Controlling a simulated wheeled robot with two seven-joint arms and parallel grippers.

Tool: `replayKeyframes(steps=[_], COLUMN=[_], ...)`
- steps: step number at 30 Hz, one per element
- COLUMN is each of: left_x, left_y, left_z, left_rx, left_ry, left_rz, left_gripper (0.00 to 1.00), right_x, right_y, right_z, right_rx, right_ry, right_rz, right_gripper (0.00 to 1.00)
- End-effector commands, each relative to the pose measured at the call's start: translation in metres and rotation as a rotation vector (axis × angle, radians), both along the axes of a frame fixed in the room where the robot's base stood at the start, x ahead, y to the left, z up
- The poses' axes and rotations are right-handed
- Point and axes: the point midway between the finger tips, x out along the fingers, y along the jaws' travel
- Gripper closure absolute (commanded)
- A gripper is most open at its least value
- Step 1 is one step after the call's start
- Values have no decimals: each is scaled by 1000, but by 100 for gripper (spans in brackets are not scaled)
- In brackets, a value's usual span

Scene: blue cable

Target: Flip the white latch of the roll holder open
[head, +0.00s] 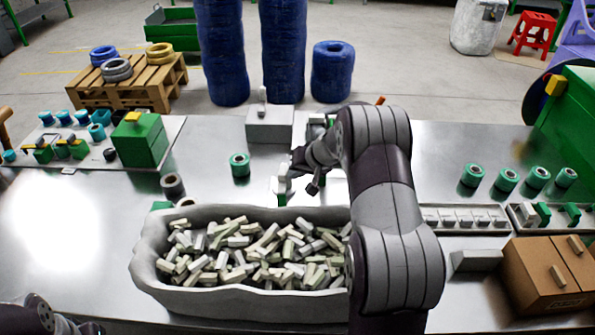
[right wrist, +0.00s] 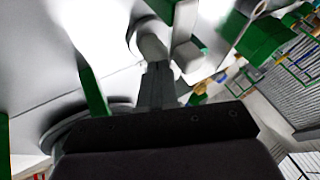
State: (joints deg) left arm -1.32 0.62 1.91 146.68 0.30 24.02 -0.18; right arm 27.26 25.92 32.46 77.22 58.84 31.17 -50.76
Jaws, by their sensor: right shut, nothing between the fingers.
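My right gripper (head: 287,176) is over the middle of the metal table, behind the big bin. Its fingers are shut and empty; they also show in the right wrist view (right wrist: 158,85). A small white piece (head: 281,186) on a green part is right by the fingertips and may be the latch. In the right wrist view a white block (right wrist: 188,57) is just beyond the fingertips, beside a whitish round part. I cannot tell whether the fingers touch it. Much of the holder is hidden by my right arm and gripper. My left arm shows only at the bottom left corner.
A grey bin (head: 235,304) full of pale blocks stands in front. A green roll (head: 239,165) and a dark roll (head: 172,186) stand to the left. A white box (head: 270,126) is behind. Several green rolls and a brown box (head: 540,290) are at right.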

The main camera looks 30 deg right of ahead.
Motion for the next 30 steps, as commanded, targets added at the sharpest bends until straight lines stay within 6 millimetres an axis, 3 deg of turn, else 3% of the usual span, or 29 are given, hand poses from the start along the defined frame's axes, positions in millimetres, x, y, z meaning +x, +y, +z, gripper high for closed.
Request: replayKeyframes(steps=[17, 30], left_x=[0, 0], left_y=[0, 0], left_z=[-12, -40], left_rx=[0, 0], left_ry=[0, 0], left_rz=[0, 0], left_gripper=[57, 57], right_x=[6, 21], right_y=[2, 13], right_z=[-1, -4], right_rx=[-1, -2], right_ry=[0, -2], right_rz=[105, 128], right_gripper=[100, 100])
